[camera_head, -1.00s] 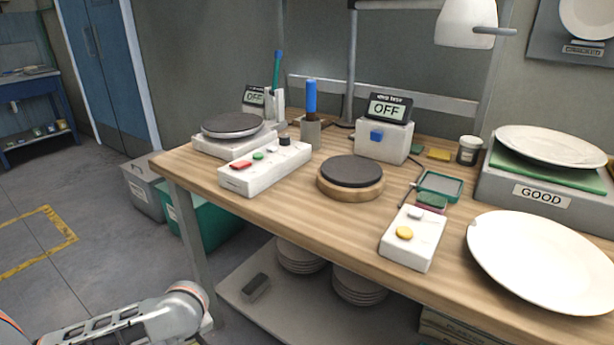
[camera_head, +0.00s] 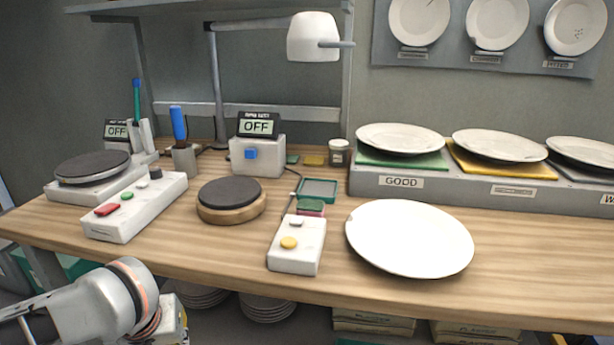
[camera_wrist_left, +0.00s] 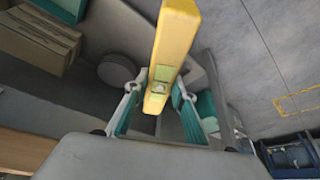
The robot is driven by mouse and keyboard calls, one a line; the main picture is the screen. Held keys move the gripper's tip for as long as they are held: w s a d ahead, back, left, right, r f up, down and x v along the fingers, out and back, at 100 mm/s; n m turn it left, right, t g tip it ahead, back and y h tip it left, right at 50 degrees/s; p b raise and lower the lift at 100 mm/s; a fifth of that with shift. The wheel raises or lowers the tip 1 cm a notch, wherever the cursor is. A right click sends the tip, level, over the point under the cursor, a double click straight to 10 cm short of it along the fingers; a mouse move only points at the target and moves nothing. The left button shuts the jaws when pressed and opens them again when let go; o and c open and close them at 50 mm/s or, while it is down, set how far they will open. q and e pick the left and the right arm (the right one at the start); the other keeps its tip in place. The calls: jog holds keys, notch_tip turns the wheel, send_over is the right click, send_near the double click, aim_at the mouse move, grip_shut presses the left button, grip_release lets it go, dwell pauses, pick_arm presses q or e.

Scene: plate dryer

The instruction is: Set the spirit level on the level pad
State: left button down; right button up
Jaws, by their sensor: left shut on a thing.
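The yellow spirit level (camera_wrist_left: 176,38) is held between the teal-lined fingers of my left gripper (camera_wrist_left: 160,100) in the left wrist view. Its green vial window shows between the fingers. In the head view my left forearm is at the lower left, below the table's front edge; its gripper is mostly hidden. No label marks the level pad. Possible pads on the table are a round dark disc on a wooden base (camera_head: 231,198) and a teal-framed grey pad (camera_head: 318,190); I cannot tell which it is. My right gripper is not in view.
A white button box (camera_head: 298,245) and a white plate (camera_head: 409,238) stand near the front edge. A three-button box (camera_head: 135,208) and a hotplate-like unit (camera_head: 93,168) stand at left. A grey stand (camera_head: 460,192) holds plates at the back right. The front right tabletop is clear.

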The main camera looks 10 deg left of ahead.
pick_arm(q)
jog(key=s+d+r+m+h+p, duration=0.1)
jog(key=s+d+r+m+p, duration=0.1)
jog(key=r+p, duration=0.5)
jog(key=s+d+r+m+p, duration=0.2)
jog(key=r+p, duration=0.5)
jog(key=r, duration=0.4)
jog(key=shift+s+d+r+m+t+h, duration=0.35)
jog(key=shift+s+d, duration=0.35)
jog(key=shift+s, duration=0.55)
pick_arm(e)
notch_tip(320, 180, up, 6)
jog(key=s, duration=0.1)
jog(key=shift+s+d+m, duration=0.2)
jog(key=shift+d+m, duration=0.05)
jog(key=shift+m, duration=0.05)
pick_arm(q)
jog(key=shift+f, duration=0.15)
jog(key=shift+f, duration=0.1)
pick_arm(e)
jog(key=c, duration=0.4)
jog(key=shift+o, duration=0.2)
